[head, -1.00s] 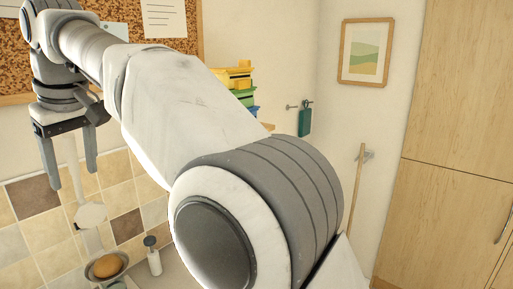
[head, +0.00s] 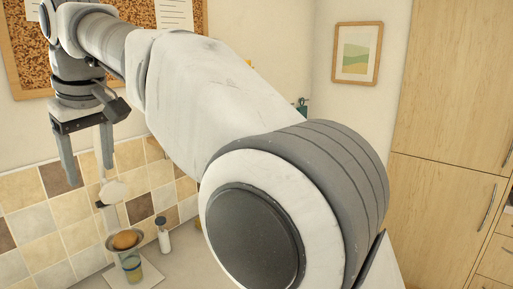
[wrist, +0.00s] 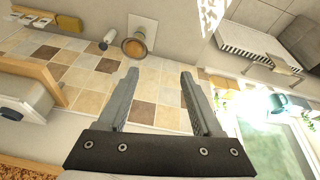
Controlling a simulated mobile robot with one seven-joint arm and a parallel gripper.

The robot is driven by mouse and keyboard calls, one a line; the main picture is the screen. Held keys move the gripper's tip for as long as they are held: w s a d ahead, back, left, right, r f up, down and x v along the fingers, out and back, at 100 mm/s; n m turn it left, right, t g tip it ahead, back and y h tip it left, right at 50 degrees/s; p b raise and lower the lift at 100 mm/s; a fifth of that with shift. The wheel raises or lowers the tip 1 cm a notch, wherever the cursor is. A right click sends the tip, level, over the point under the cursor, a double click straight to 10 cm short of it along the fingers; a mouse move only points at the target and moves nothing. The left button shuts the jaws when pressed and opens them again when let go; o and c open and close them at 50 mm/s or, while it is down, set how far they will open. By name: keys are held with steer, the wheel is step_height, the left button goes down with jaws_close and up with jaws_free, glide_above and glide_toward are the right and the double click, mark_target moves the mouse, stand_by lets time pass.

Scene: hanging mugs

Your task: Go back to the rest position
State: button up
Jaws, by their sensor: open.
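My gripper (head: 86,167) is at the upper left of the head view, pointing down in front of the tiled wall. Its two fingers are apart with nothing between them. In the wrist view my gripper (wrist: 160,85) also shows its fingers spread and empty, with tiles behind them. My arm fills the middle of the head view and hides part of the counter and wall. No hanging mug can be made out clearly in the head view.
A cork board (head: 27,60) hangs behind the arm. Wooden cabinets (head: 450,120) are at the right.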

steer(key=d+f+m+t+h, duration=0.1)
steer(key=d+f+m, duration=0.15)
steer(key=d, duration=1.05)
steer(key=d+f+m+t, duration=0.1)
steer(key=d+m, duration=0.3)
steer(key=d, duration=0.9)
steer(key=s+d+f+m, duration=0.1)
steer(key=s+d+f, duration=0.1)
steer(key=d, duration=0.2)
steer(key=s+d+f+m+h, duration=0.1)
steer(key=s+d+f, duration=0.2)
steer(key=d, duration=0.2)
steer(key=shift+s+d+t, duration=0.3)
steer(key=s+d+f+m, duration=0.1)
steer(key=s+d+f, duration=0.1)
steer(key=s+d+f+m, duration=0.1)
steer(key=s+d+f, duration=0.1)
steer(key=s+f, duration=0.1)
steer(key=s+d+f+m, duration=0.1)
steer(key=s+d+f, duration=0.1)
steer(key=f, duration=0.1)
steer(key=shift+s+d+f+m+h, duration=0.15)
steer(key=shift+d+f+m+h, duration=0.1)
steer(key=shift+d+h, duration=0.15)
steer(key=shift+c, duration=0.8)
steer(key=shift+s+f, duration=0.2)
steer(key=shift+c, duration=0.6)
